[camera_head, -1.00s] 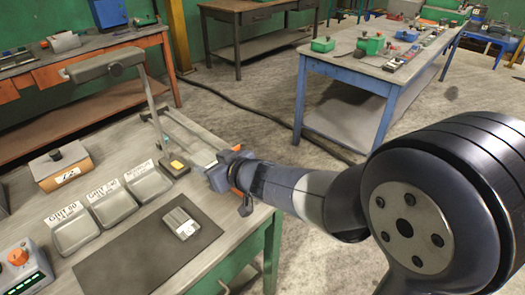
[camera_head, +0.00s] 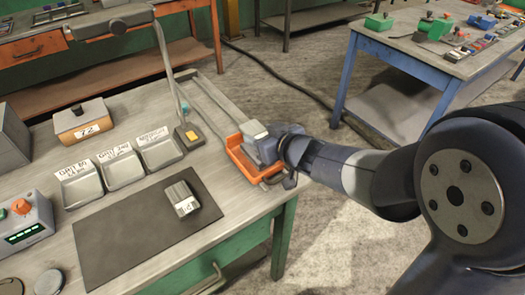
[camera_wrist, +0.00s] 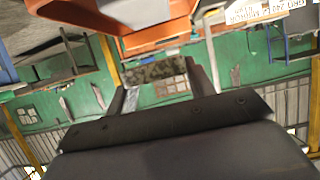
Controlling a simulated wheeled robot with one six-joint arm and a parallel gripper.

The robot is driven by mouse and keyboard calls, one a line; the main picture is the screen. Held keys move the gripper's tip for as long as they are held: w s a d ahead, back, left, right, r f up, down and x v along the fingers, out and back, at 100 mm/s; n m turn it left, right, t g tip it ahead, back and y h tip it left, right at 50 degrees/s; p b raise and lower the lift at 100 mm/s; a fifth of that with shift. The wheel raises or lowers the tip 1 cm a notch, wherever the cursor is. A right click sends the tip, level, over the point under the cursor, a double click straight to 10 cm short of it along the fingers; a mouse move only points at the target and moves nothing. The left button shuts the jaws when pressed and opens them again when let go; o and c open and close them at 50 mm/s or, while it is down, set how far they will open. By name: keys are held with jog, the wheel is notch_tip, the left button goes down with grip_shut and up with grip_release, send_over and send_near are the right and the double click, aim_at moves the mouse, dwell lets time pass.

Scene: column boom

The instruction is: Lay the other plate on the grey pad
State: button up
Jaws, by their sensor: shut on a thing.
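My gripper (camera_head: 275,148) is at the right end of the green-sided workbench, over the right side of an orange tray (camera_head: 240,163). In the wrist view its two fingers (camera_wrist: 158,85) are shut on a mottled grey plate (camera_wrist: 155,71). The head view does not show this plate clearly. The dark grey pad (camera_head: 115,240) lies flat near the bench's front edge. A light grey plate-like block (camera_head: 182,196) with a white label rests on the pad's right part. The pad's left and front parts are bare.
A grey block (camera_head: 253,131) shows at the orange tray. Behind the pad stand several small labelled grey trays (camera_head: 160,153). A lamp (camera_head: 186,134) stands between them and the orange tray, its arm rising over the bench. A control box (camera_head: 25,228) is at left.

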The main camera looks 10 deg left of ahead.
jog(key=shift+f+b, duration=0.9)
jog(key=shift+f, duration=1.3)
jog(key=shift+f, duration=0.1)
jog(key=o, duration=1)
jog(key=shift+f, duration=0.2)
jog(key=o, duration=0.4)
jog(key=shift+o, duration=0.2)
jog(key=shift+r, duration=0.1)
jog(key=shift+r, duration=0.2)
jog(key=p+v, duration=0.3)
jog(key=v, duration=0.9)
